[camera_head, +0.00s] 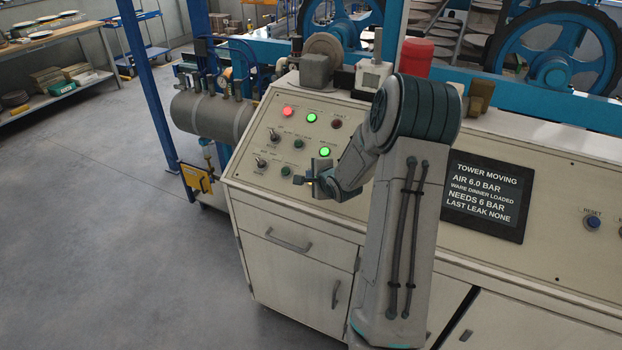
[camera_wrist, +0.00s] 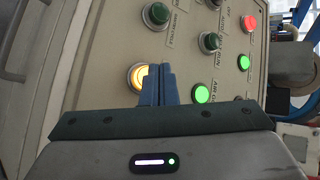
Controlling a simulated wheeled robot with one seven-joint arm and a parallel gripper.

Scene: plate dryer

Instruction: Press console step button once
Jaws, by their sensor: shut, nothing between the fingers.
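The console's sloped panel (camera_head: 250,170) carries several buttons and switches. A lit amber button (camera_wrist: 137,77) sits at my fingertips in the wrist view and is partly covered by them. I cannot tell whether the tips touch the button.
Nearby are an unlit green button (camera_wrist: 156,14), a lit green button (camera_wrist: 201,94) and a lit red button (camera_wrist: 249,22). A display (camera_head: 484,196) reads "TOWER MOVING" and "AIR 6.0 BAR". A reset button (camera_head: 593,222) is far right. Open floor (camera_head: 95,230) lies left.

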